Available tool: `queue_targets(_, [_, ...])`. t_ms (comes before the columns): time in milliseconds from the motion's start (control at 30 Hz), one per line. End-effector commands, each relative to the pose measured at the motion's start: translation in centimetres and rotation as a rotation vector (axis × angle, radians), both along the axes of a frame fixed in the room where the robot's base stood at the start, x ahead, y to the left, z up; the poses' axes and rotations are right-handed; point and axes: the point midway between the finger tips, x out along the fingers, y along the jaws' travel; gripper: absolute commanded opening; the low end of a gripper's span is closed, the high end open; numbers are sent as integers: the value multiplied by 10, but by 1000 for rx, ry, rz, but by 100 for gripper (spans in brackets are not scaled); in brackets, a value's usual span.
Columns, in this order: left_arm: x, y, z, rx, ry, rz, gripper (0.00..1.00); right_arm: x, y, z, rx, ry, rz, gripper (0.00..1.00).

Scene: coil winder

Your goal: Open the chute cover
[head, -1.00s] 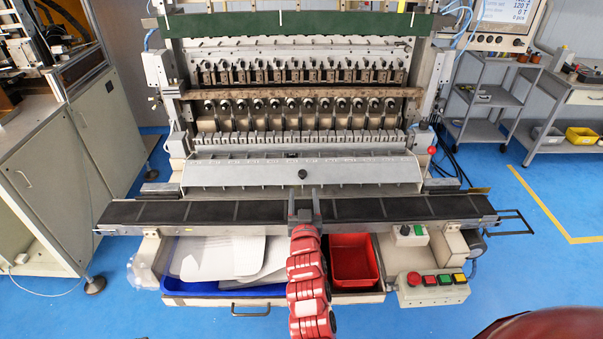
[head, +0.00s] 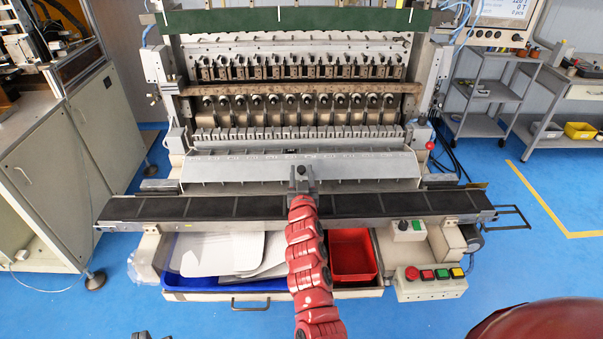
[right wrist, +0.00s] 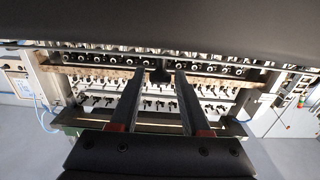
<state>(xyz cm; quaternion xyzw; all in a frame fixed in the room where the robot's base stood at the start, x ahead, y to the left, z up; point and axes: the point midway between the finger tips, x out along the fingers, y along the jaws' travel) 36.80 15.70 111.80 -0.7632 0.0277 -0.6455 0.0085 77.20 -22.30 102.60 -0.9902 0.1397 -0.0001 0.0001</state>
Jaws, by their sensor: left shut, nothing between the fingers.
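The chute cover (head: 240,171) is a long pale grey sloping panel across the front of the winder, and it looks closed. Its small dark round knob (head: 302,169) sits near its middle. My right gripper (head: 302,177) is open at the knob, with one finger on each side. In the right wrist view the dark knob (right wrist: 160,76) shows between the two spread fingertips; I cannot tell whether they touch it. My left gripper (head: 152,335) shows only as dark tips at the bottom left edge, shut and empty, far from the cover.
A dark conveyor belt (head: 240,208) runs across below the cover. Below it are a blue tray (head: 175,283) with pale sheets, a red bin (head: 352,256) and a button box (head: 431,285). A grey cabinet (head: 45,190) stands left. Blue floor is free at the right.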

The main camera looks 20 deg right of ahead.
Motion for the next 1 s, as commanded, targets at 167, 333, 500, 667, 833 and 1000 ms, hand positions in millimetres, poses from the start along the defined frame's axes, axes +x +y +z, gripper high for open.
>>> queue_targets(167, [0,0,0,0,0,0,0,0,0,0,0,0,0,13])
queue_targets(333, [0,0,0,0,0,0,0,0,0,0,0,0,0,0])
queue_targets(500, [0,0,0,0,0,0,0,0,0,0,0,1,0,0])
queue_targets(667, [0,0,0,0,0,0,0,0,0,0,0,1,0,0])
queue_targets(833, [0,0,0,0,0,0,0,0,0,-1,0,1,0,0])
queue_targets(1000, [0,0,0,0,0,0,0,0,0,-1,0,1,0,0])
